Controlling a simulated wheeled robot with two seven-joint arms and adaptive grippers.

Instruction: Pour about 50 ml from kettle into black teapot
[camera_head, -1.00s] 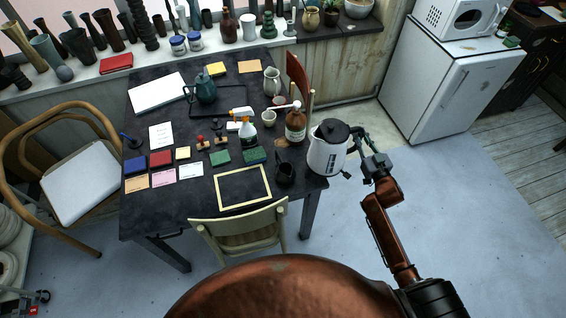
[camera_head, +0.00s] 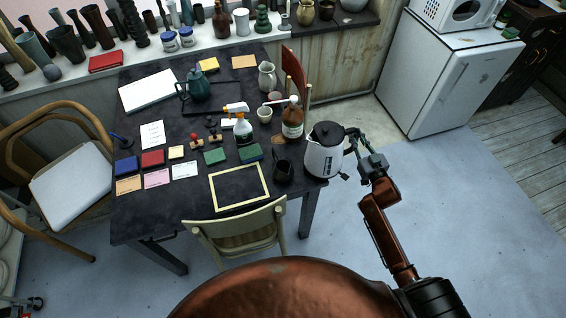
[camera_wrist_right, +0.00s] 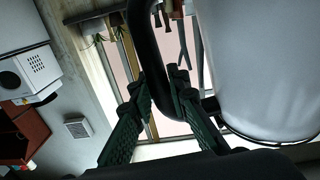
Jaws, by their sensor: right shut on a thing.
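The white kettle (camera_head: 324,158) with a black lid hangs upright beside the table's right edge in the head view. My right gripper (camera_head: 371,163) is shut on its black handle, from the right side. In the right wrist view the gripper's fingers (camera_wrist_right: 160,95) close around the black handle, next to the pale kettle body (camera_wrist_right: 265,70). A small black vessel (camera_head: 283,171) stands near the table's front right corner, left of the kettle. A dark teal teapot (camera_head: 197,87) sits on a dark tray further back. I cannot tell for sure which is the black teapot. My left gripper is not in view.
A chair (camera_head: 236,232) stands at the front.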

